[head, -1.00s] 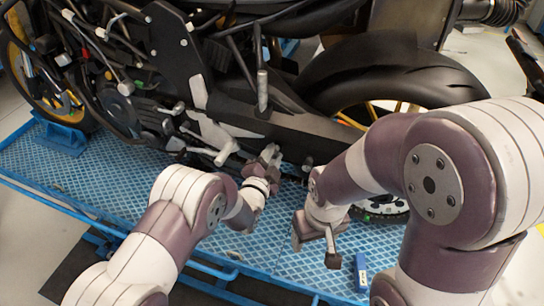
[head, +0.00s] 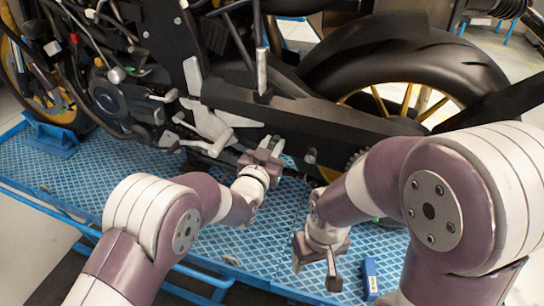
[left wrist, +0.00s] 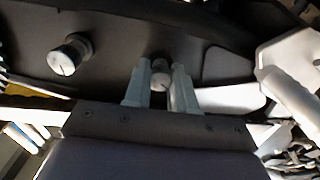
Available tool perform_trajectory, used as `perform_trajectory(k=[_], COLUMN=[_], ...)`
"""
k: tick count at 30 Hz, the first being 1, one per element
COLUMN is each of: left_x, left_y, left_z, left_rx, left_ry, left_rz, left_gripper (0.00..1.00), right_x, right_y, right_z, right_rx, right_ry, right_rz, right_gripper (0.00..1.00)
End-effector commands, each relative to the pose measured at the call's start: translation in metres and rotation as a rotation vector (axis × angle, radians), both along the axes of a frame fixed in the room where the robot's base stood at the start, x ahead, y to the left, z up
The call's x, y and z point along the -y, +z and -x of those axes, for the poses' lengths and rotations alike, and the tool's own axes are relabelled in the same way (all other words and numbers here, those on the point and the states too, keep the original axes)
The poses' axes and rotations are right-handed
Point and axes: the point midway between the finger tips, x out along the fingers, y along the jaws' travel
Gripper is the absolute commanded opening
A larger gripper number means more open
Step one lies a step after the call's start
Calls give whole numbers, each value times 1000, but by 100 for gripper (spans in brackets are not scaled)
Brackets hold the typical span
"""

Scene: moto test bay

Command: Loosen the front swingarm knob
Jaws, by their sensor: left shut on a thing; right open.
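The front swingarm knob (left wrist: 160,78) is a small pale metal knob on the black swingarm (left wrist: 115,62). My left gripper (left wrist: 160,90) has a finger on each side of it and is shut on it. In the head view my left gripper (head: 266,147) reaches up to the swingarm's lower side and mostly hides this knob. The rear knob (left wrist: 72,52) stands free to the left in the left wrist view, and in the head view it shows (head: 310,156) right of my left gripper. My right gripper (head: 316,270) is open, empty and low over the blue platform.
A footpeg (head: 220,143) sticks out just left of my left gripper. The rear wheel (head: 405,80) stands to the right. A small blue box (head: 370,276) is beside my right gripper. The blue patterned platform (head: 90,175) is clear at the left.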

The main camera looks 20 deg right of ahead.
Motion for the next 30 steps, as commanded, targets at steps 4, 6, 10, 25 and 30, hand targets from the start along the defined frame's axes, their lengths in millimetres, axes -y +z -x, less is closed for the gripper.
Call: perform_trajectory(k=[4, 6, 10, 25, 30], left_x=[0, 0, 0, 0, 0], left_y=[-2, -2, -2, 0, 0], left_z=[-1, -1, -1, -1, -1], left_rx=[-69, -105, -174, -438, -521], left_ry=[0, 0, -1, -3, -4], left_rz=[119, 174, 276, 669, 789], left_gripper=[0, 0, 0, 0, 0], right_x=[0, 0, 0, 0, 0], right_y=[-24, -32, -46, -100, -115], right_z=[0, 0, 0, 0, 0], right_rx=[0, 0, 0, 0, 0], right_ry=[0, 0, 0, 0, 0], right_rz=[0, 0, 0, 0, 0], right_gripper=[68, 68, 68, 68, 68])
